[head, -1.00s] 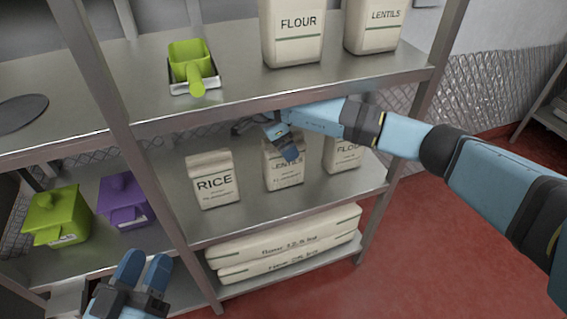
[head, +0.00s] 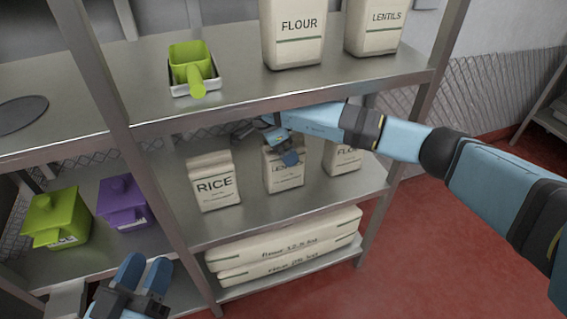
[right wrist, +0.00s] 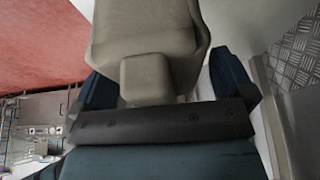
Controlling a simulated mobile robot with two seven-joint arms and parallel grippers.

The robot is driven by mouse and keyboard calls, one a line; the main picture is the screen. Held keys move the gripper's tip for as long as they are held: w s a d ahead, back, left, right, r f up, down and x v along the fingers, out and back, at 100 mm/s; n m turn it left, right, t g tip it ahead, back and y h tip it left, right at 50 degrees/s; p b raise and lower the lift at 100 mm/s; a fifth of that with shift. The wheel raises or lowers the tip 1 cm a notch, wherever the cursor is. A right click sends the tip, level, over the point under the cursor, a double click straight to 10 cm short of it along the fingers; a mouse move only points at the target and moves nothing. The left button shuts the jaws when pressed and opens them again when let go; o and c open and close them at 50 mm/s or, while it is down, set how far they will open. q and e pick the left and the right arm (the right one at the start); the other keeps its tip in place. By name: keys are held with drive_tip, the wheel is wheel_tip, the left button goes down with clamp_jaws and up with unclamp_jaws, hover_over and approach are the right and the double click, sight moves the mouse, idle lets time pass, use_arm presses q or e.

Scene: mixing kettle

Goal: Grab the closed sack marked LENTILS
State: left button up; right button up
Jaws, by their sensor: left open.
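One sack marked LENTILS (head: 283,172) stands upright on the middle shelf, its top partly hidden by my right gripper. Another sack marked LENTILS (head: 374,28) stands on the upper shelf, its top cut off by the frame. My right gripper (head: 286,148) is at the top front of the middle-shelf sack, one blue fingertip in front of it. In the right wrist view, a beige shape (right wrist: 148,45) lies between the widely spread fingers; no label shows there. My left gripper (head: 143,278) is open and empty at the lower left, away from the sacks.
A RICE sack (head: 213,184) and a FLOUR sack (head: 344,160) flank the middle LENTILS sack. A larger FLOUR sack (head: 292,35), a green scoop (head: 190,65) and its tray are above. Green (head: 56,215) and purple (head: 124,203) bins stand left. Flat sacks (head: 285,240) lie below.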

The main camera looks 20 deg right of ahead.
drive_tip(key=c, duration=1.8)
drive_tip(key=shift+r, duration=0.2)
